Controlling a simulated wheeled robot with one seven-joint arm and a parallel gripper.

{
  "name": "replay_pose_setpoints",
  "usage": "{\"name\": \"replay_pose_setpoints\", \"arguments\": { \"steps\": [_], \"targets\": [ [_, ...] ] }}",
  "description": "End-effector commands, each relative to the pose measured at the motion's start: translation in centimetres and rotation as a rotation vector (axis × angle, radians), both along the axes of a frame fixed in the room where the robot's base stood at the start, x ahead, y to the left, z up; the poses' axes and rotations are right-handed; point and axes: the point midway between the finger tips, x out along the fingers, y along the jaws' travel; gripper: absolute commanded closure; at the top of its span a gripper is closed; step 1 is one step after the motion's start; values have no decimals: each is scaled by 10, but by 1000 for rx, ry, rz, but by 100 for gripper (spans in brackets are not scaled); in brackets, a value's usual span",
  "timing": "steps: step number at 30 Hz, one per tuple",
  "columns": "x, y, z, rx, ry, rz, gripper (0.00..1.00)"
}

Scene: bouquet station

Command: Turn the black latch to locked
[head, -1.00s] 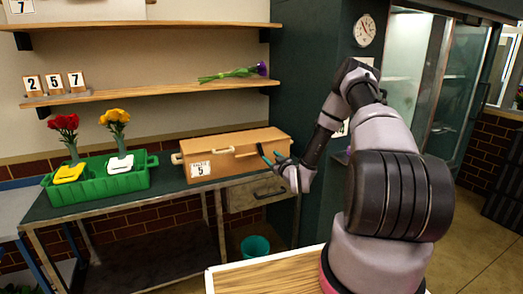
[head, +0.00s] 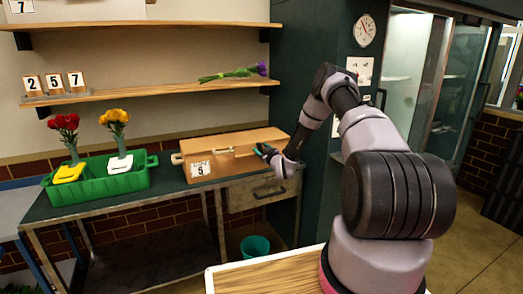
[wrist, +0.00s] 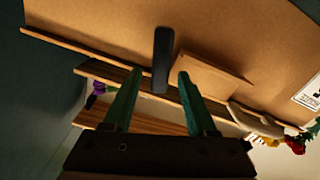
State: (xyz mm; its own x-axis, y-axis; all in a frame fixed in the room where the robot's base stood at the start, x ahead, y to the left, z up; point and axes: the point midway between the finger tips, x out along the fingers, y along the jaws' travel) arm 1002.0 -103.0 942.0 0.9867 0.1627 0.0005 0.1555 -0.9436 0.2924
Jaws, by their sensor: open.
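The black latch (wrist: 163,58) is a dark upright bar on the face of the tan wooden box (head: 228,143) in the wrist view. My gripper (wrist: 161,74) is open, with one teal finger on each side of the latch's lower part. Gaps show between the latch and both fingers; I cannot tell how deep it sits between them. In the head view, my gripper (head: 262,149) is at the right part of the box front, and I cannot make out the latch there. The box lid looks shut.
The box carries a label with a 5 and stands on a dark-topped bench (head: 170,192). Left of it is a green crate (head: 122,183) with red and yellow flowers. A purple flower (head: 230,75) lies on the shelf above. A drawer (head: 255,192) is below.

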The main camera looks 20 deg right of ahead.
Motion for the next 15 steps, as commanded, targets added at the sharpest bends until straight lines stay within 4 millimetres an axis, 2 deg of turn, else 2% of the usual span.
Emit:
{"name": "replay_pose_setpoints", "arguments": {
  "steps": [2,6,7,15],
  "targets": [
    [0,0,0,0,0,0,43],
    [0,0,0,0,0,0,96],
    [0,0,0,0,0,0,100],
    [0,1,0,-18,-3,1,100]
  ]
}}
